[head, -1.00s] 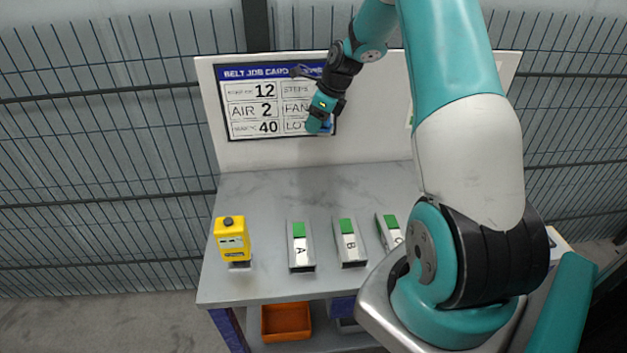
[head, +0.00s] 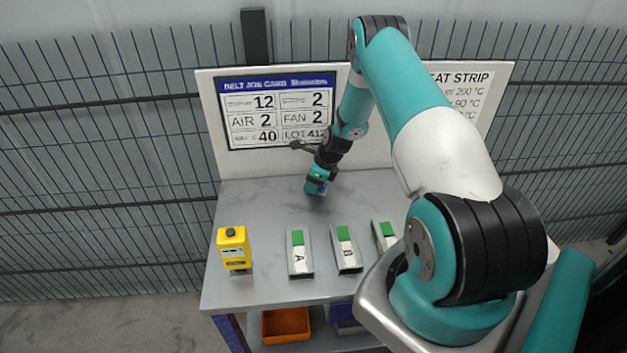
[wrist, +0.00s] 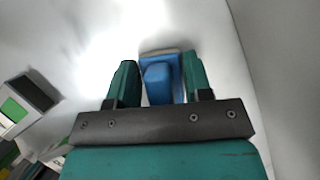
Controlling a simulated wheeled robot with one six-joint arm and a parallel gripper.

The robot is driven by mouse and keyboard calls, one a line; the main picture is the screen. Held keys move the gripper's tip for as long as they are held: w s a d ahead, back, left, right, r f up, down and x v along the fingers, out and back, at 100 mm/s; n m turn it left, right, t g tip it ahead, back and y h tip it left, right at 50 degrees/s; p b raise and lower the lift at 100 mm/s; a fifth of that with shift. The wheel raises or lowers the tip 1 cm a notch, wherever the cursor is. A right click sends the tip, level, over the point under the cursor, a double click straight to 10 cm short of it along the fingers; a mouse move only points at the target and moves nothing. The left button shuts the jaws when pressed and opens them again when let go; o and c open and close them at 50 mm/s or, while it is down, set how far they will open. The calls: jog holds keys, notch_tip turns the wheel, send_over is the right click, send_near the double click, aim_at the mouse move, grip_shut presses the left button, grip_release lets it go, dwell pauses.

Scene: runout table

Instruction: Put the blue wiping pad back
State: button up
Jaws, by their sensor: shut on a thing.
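The blue wiping pad (wrist: 158,82) sits between the two teal fingers of my gripper (wrist: 160,82) in the wrist view, with a paler edge at its far end. My gripper is shut on it. In the head view my gripper (head: 316,186) points down at the back middle of the grey table (head: 265,195), in front of the job card board. Only a small bit of blue shows there, at the fingertips. I cannot tell whether the pad touches the table top.
Grey blocks A (head: 299,254), B (head: 345,249) and a third (head: 384,236) with green tops stand toward the table's front. A yellow device (head: 234,248) stands at the front left. The white board (head: 205,110) rises behind. An orange bin (head: 285,325) sits below. The table's back left is clear.

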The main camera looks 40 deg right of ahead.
jog(key=shift+f, duration=0.1)
jog(key=o, duration=0.9)
